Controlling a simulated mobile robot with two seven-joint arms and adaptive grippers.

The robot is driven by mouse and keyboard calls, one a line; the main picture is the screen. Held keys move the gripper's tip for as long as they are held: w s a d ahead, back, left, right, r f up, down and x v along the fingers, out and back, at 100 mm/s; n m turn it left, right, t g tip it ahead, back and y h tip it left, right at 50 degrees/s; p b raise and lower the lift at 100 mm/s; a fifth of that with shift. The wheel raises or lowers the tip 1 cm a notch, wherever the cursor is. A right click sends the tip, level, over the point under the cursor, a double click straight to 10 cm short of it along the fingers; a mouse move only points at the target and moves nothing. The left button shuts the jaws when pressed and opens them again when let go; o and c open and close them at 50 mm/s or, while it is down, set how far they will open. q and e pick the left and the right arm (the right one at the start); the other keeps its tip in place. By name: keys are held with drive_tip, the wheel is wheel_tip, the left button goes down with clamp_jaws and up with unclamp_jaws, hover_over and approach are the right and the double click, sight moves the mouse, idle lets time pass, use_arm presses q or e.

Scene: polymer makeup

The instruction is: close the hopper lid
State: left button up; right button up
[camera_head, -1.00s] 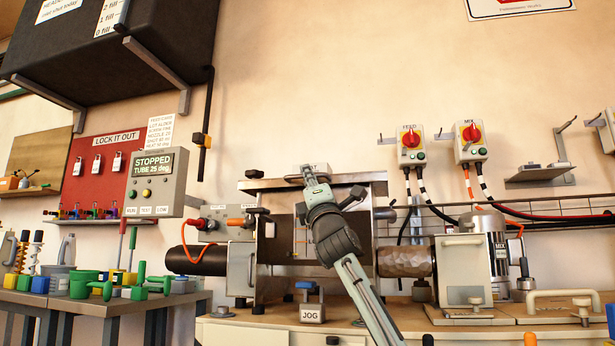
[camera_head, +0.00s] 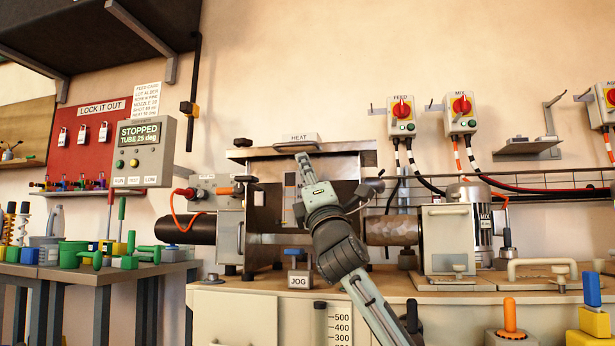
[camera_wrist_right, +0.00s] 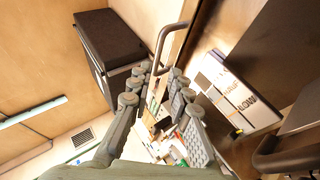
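The steel machine has a wide flat top plate (camera_head: 350,158) with a HEAT label (camera_head: 299,138) above it. Below is a grey-brown steel housing (camera_head: 264,205); I cannot tell for sure which panel is the hopper lid. My right gripper (camera_head: 304,160) is in front of the housing, its fingertips just below the HEAT label in the picture. In the right wrist view, my right gripper (camera_wrist_right: 160,85) is open, with nothing between its fingers. A grey bar handle (camera_wrist_right: 163,48) shows just beyond the fingertips; contact is not visible. My left gripper is not in view.
The mixer (camera_head: 482,225) and a handled plate (camera_head: 541,280) are to the right. A side table (camera_head: 75,275) holds several parts.

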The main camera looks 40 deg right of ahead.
drive_tip(key=shift+v, duration=1.4)
drive_tip(key=shift+a+y, duration=0.1)
drive_tip(key=shift+y, duration=0.2)
